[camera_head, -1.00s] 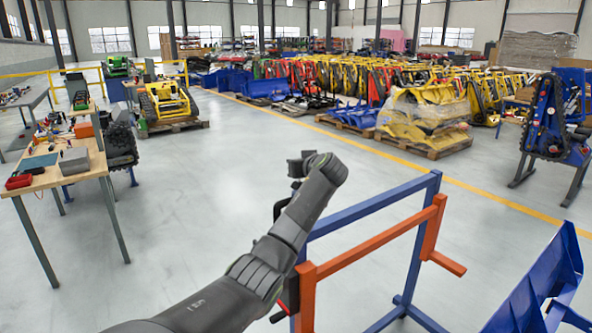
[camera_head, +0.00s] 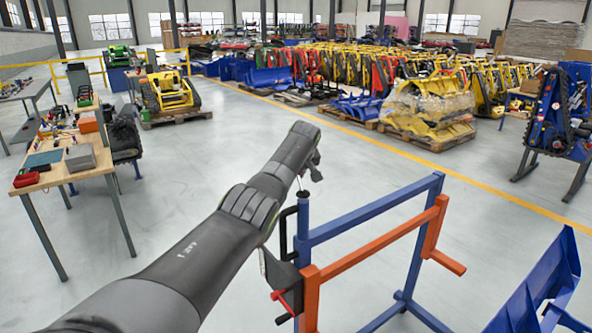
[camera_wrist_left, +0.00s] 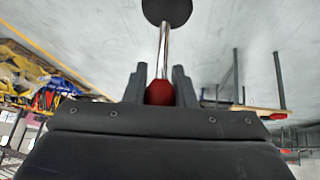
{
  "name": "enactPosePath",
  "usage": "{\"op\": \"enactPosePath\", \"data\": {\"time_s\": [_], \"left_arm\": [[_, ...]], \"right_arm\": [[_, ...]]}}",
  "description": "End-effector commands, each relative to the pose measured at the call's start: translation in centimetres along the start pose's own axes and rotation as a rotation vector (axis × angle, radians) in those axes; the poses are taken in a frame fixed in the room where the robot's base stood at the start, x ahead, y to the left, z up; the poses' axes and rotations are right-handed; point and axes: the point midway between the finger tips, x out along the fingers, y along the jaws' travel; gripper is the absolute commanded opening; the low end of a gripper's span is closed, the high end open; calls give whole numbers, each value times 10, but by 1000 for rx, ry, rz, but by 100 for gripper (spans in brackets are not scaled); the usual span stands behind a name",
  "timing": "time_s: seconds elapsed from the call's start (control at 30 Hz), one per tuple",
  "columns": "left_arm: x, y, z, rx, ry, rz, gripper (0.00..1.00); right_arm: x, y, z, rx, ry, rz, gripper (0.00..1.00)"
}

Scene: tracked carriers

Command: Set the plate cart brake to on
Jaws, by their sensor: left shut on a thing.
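The plate cart is a frame of blue (camera_head: 368,213) and orange (camera_head: 380,247) bars in the lower middle of the head view. A small black hub (camera_head: 303,193) tops its near blue post, with a thin rod rising from it. My left gripper (camera_head: 314,172) is just above this hub, its fingers mostly hidden by my wrist. In the left wrist view the gripper (camera_wrist_left: 160,88) is shut on a red grip (camera_wrist_left: 160,93). A shiny rod (camera_wrist_left: 163,48) runs from the grip to a black disc (camera_wrist_left: 167,10). My right gripper is out of view.
A black box with a red lever (camera_head: 287,300) and a black loop handle (camera_head: 284,232) sit on the cart's near side. A blue plate (camera_head: 540,280) stands at right. A workbench (camera_head: 65,170) is at left. Open floor lies beyond the cart.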

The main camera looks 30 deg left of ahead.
Motion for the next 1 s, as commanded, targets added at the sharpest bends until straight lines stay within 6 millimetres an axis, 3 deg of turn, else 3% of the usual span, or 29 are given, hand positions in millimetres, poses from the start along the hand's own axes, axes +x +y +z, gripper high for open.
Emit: {"op": "enactPosePath", "data": {"time_s": [0.67,0.7,0.87,1.0], "left_arm": [[1,0,1,-9,-39,6,0],[1,0,1,-9,-39,6,25],[1,0,1,-9,-39,6,45],[1,0,1,-9,-40,5,45]], "right_arm": [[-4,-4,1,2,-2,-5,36],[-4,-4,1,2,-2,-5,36],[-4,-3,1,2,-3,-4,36],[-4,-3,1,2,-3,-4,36]]}}
